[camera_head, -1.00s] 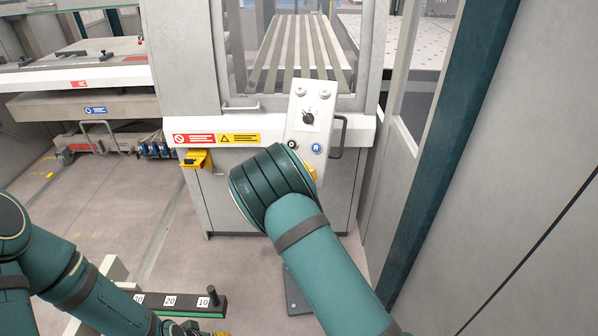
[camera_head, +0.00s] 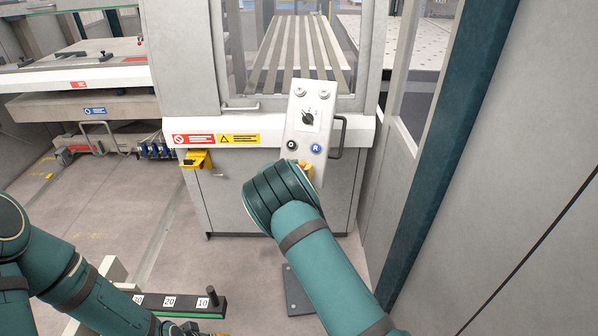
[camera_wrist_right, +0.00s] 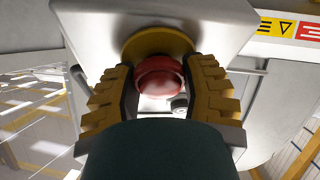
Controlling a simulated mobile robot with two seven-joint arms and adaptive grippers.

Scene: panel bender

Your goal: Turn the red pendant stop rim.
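The red pendant stop (camera_wrist_right: 160,75) sits on a yellow collar (camera_wrist_right: 158,42) at the lower end of the light grey pendant panel, seen in the right wrist view. My right gripper (camera_wrist_right: 162,68) has its two yellow-and-black fingers spread on either side of the red rim. The gaps are very small, and I cannot tell whether the pads touch it. In the head view the pendant panel (camera_head: 312,118) stands above my right wrist, which hides most of the stop. My left gripper (camera_head: 190,327) is at the bottom edge, partly cut off; its fingers are unclear.
The pendant carries a black selector knob (camera_head: 308,118), a blue button (camera_head: 316,148) and a black button (camera_head: 291,145). A dark handle (camera_head: 341,135) is beside it on the right. A grey machine cabinet (camera_head: 230,185) is behind. A numbered bar (camera_head: 180,305) lies low left.

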